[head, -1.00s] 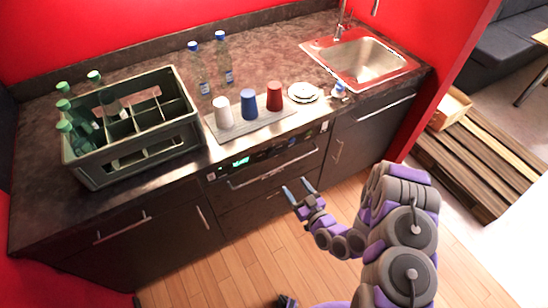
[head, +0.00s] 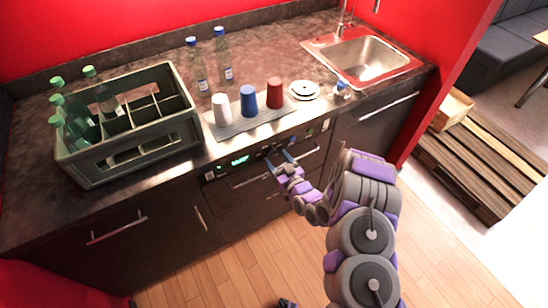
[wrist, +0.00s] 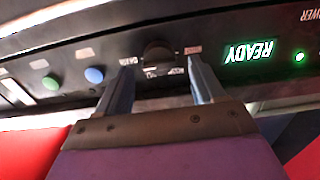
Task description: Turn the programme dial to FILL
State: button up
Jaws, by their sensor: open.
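The programme dial (wrist: 158,52) is a dark round knob on the black control panel (wrist: 225,35), seen upside down in the wrist view. Small white labels sit around it, too blurred to read surely, and which one it points to I cannot tell. My gripper (wrist: 160,78) is open and empty, with one finger on each side of the dial's line, tips just short of it. No contact shows. In the head view my gripper (head: 278,160) is at the panel's front, right of the green display (head: 240,160); it hides part of the panel there.
In the wrist view a lit READY display (wrist: 249,52) is right of the dial; blue (wrist: 94,75) and green (wrist: 50,83) buttons are left. White, blue (head: 248,101) and red cups stand on a tray (head: 222,132) above the panel. A bottle crate (head: 130,155) is left.

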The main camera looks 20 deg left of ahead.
aim_at(272, 153)
jog(key=shift+x, duration=1.2)
jog(key=c, duration=1.1)
